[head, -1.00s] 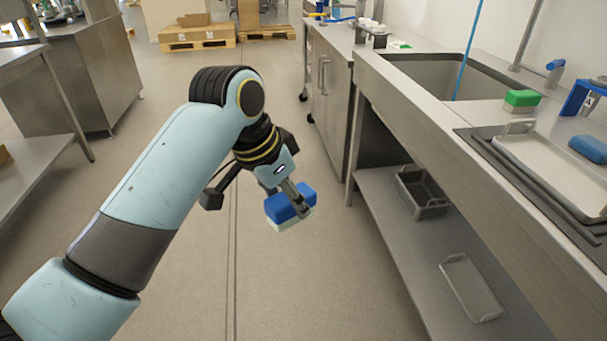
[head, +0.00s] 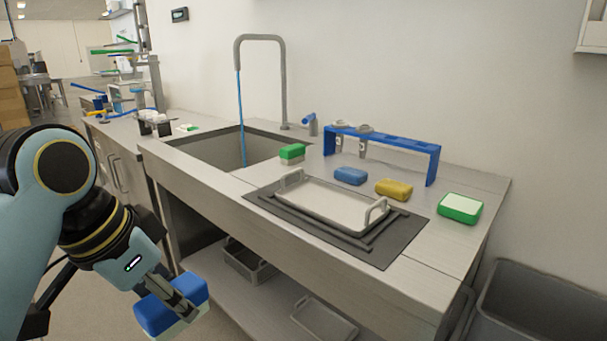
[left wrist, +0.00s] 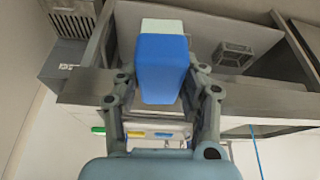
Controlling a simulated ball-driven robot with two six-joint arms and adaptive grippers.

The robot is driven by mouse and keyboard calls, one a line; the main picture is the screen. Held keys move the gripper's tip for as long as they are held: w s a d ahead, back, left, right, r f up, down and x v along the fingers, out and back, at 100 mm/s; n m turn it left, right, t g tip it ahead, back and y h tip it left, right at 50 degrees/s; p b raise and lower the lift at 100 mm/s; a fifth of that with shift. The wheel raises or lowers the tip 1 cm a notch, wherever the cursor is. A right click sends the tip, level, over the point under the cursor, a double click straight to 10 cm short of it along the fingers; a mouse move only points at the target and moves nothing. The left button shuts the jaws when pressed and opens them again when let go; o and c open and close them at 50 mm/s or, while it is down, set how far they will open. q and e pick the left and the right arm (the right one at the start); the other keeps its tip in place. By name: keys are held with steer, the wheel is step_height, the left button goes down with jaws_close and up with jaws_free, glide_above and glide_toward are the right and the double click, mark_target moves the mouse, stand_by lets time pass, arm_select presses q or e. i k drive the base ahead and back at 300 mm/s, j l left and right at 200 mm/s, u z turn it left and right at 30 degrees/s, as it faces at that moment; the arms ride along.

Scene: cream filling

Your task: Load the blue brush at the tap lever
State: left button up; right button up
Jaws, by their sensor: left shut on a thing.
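My left gripper (head: 178,297) is shut on the blue brush (head: 155,315), a blue block with a pale underside. It is held in the air in front of the counter, at the lower left of the head view. In the left wrist view the blue brush (left wrist: 162,62) sits between the two fingers. The tap lever (head: 310,122), with a blue end, stands on the counter behind the sink, right of the tall grey tap (head: 284,85). A blue stream of water (head: 241,125) runs from the tap into the sink (head: 205,150). My right gripper is not in view.
A green brush (head: 292,152) stands by the sink's right edge. A tray (head: 330,208) lies on a dark mat (head: 395,243). Blue (head: 350,175), yellow (head: 394,189) and green-white (head: 460,208) blocks lie near a blue rack (head: 433,160). A grey bin (head: 540,300) stands at right.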

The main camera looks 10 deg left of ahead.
mark_target(305, 120)
steer(key=i+j+z, duration=0.25)
steer(key=j+z, duration=0.25)
steer(key=j, duration=0.2)
steer(key=i+j+z, duration=0.1)
steer(key=j+z, duration=0.15)
steer(key=j, duration=0.2)
steer(key=i+j+z, duration=0.2)
steer(key=j, duration=1.2)
steer(key=j+z, duration=0.2)
steer(key=j, duration=1.15)
